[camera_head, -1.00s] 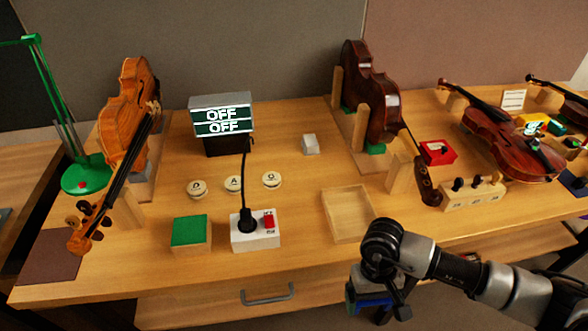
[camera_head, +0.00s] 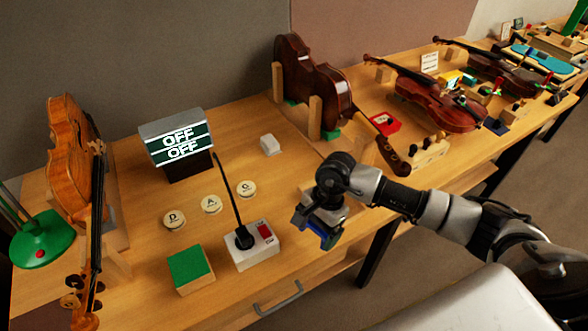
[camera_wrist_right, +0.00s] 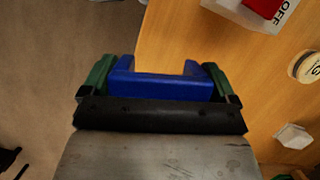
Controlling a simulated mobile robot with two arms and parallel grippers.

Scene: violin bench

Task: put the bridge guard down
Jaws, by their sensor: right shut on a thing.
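The bridge guard is a blue U-shaped piece (camera_wrist_right: 160,86), held between the green-tipped fingers of my right gripper (camera_head: 318,226). In the head view the blue guard (camera_head: 327,239) shows low on the gripper, at the bench's front edge and right of the switch box. In the wrist view the guard overlaps the wooden bench edge, with floor to the left. Its height above the bench is hard to tell. A shallow wooden tray (camera_head: 352,207) is mostly hidden behind my right gripper. My left gripper is not in view.
A white switch box (camera_head: 250,246) with a cable and a green-topped block (camera_head: 190,268) stand left of the gripper. Round labelled discs (camera_head: 211,204) lie behind them. A violin in a wooden cradle (camera_head: 310,85) stands behind, its neck (camera_head: 390,150) reaching forward.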

